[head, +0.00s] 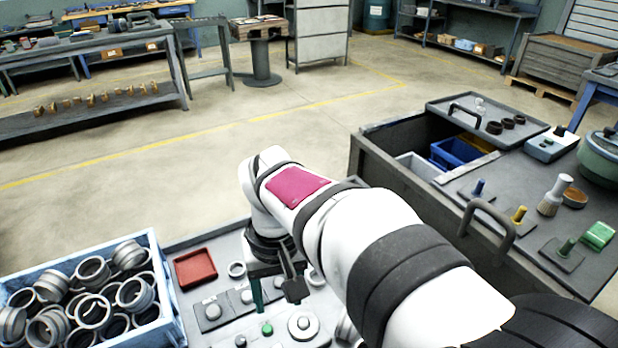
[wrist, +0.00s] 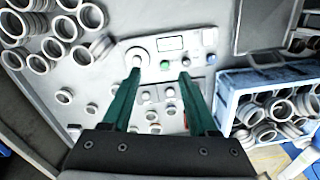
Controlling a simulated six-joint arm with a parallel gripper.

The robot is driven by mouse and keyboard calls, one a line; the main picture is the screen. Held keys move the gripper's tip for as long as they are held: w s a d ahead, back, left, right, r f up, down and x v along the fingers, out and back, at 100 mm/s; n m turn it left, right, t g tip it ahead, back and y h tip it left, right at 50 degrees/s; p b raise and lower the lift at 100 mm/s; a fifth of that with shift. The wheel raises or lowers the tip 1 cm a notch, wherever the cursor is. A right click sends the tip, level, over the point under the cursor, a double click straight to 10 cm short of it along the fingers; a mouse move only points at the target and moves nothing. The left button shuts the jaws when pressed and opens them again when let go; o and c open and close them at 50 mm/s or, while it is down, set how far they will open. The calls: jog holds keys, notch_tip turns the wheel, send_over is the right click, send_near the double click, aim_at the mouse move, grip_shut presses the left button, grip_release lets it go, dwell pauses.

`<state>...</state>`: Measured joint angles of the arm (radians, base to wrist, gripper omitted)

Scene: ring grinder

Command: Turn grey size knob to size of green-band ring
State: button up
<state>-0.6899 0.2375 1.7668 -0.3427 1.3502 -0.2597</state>
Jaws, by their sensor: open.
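My gripper (head: 275,290) is open and empty above the grey machine panel (head: 172,250). In the wrist view my gripper (wrist: 161,77) shows two green fingers spread apart, pointing at the panel. A large round pale grey knob (head: 301,324) sits on the panel; it also shows in the wrist view (wrist: 136,57), close to the left fingertip. I cannot tell the size setting. I cannot make out a green band on any ring.
A blue crate of plain grey rings (head: 150,240) stands left of the panel. A red tray (head: 195,268) and a green button (head: 267,329) are on the panel. At right, a cabinet top holds blue, yellow and green handled posts (head: 519,215) and a large curved handle (head: 487,222).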

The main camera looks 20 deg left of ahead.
aim_at(240, 339)
jog(key=a+f+n, duration=0.3)
jog(key=a+f, duration=0.1)
jog(key=a, duration=0.6)
jog(key=f, duration=1.4)
jog(key=shift+s+d+f, duration=0.25)
jog(key=shift+s+f, duration=0.1)
jog(key=shift+f, duration=0.05)
jog(key=shift+c, duration=0.2)
grip_shut()
